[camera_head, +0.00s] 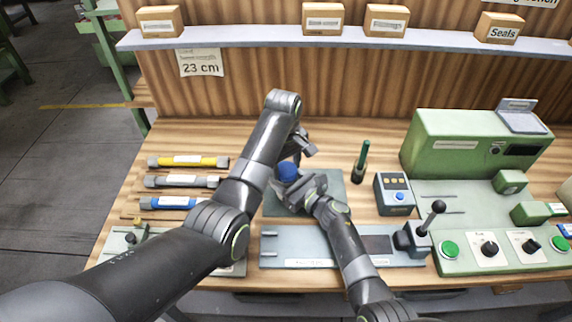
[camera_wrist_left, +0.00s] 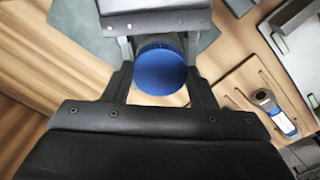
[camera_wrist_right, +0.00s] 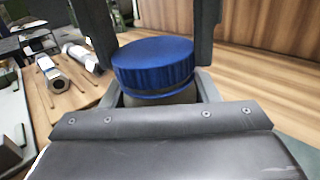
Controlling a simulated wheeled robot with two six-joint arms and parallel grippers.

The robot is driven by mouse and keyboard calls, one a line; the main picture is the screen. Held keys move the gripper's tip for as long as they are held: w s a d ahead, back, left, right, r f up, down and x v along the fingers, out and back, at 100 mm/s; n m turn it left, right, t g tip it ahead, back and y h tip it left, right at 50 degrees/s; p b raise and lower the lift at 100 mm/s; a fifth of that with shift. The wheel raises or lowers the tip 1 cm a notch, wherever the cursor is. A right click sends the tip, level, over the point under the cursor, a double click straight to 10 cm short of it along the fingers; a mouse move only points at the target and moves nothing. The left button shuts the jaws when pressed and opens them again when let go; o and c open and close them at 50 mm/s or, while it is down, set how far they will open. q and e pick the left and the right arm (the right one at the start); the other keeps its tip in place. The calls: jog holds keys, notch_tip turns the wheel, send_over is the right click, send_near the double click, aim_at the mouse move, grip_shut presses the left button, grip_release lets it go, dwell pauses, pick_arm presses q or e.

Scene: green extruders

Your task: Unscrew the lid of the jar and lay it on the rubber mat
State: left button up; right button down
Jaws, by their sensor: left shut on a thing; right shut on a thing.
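The jar has a ribbed blue lid (camera_head: 288,171); the lid sits level on the jar's grey-brown body (camera_wrist_right: 160,97) in the right wrist view. My left gripper (camera_head: 292,160) comes down from above and is shut on the lid, which also shows between its fingers in the left wrist view (camera_wrist_left: 161,72). My right gripper (camera_head: 300,188) reaches in from the front and is shut around the jar body below the lid. The jar's lower part is hidden by my right gripper. A flat grey-green mat (camera_head: 328,192) lies under and around the jar.
Left of the mat lie yellow, grey and blue-banded tubes (camera_head: 188,161). A dark green upright tool (camera_head: 361,160) and a small button box (camera_head: 394,194) stand to the right. A grey plate (camera_head: 300,248) lies in front, with a black-knobbed lever (camera_head: 437,207) at its right end.

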aim_at(285, 170)
pick_arm(q)
jog(key=shift+n, duration=1)
pick_arm(e)
jog(key=shift+f, duration=0.25)
pick_arm(q)
jog(key=shift+r, duration=0.1)
jog(key=shift+s+r, duration=0.1)
jog(key=shift+r, duration=0.9)
jog(key=shift+a+r, duration=0.1)
jog(key=shift+r, duration=1.9)
pick_arm(e)
jog(key=shift+r, duration=0.1)
jog(key=shift+c, duration=2.2)
grip_release()
jog(key=shift+r, duration=0.1)
